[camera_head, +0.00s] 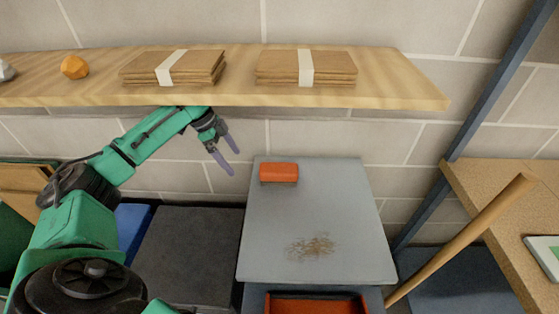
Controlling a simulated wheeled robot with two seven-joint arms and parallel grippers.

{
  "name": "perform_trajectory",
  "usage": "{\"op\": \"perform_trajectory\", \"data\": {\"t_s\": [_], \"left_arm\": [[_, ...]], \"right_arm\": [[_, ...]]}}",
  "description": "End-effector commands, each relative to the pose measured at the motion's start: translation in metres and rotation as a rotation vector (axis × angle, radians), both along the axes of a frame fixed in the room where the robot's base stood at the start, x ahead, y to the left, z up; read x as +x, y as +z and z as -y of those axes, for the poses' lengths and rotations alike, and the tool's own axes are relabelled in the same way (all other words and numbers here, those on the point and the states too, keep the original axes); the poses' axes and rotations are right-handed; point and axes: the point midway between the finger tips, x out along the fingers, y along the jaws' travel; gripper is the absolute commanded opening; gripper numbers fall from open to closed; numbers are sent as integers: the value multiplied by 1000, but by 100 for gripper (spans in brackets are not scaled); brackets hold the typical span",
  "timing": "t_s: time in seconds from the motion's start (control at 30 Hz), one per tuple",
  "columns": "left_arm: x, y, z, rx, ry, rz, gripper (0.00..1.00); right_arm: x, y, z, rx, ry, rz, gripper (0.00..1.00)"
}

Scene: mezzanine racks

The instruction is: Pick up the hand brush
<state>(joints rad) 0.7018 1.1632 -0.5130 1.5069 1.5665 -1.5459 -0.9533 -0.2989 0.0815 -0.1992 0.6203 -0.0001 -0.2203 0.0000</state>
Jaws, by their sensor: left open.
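The hand brush (279,172) looks like a small orange-red block with a darker lower edge. It lies near the back of a grey tabletop (262,225). My left gripper (225,166) reaches in from the left, just below the wooden shelf. Its two purple fingers are apart and empty, pointing down and to the right. They are to the left of the brush in the picture and do not touch it. My right gripper is not in view.
A patch of brown debris (310,247) lies mid-tabletop. An orange tray-like thing (315,297) shows at the bottom edge, partly cut off. A wooden shelf (420,92) holding banded cardboard stacks (140,69) runs above. A slanted wooden pole (460,240) and blue upright (490,95) stand right.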

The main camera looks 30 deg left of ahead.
Motion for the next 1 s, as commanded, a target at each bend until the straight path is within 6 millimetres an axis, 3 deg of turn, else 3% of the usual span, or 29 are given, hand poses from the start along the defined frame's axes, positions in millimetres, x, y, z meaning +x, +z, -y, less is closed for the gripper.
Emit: {"op": "perform_trajectory", "data": {"t_s": [0.17,0.5,0.7,0.9,1.0], "left_arm": [[4,2,10,-3,-3,-1,100],[41,5,86,-3,-4,1,100],[52,3,109,-1,-2,0,100],[58,-35,123,-1,0,-2,100],[60,-45,126,1,0,0,100]], "right_arm": [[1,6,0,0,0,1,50],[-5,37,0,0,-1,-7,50],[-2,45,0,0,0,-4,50],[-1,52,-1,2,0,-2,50],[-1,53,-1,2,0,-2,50]]}}
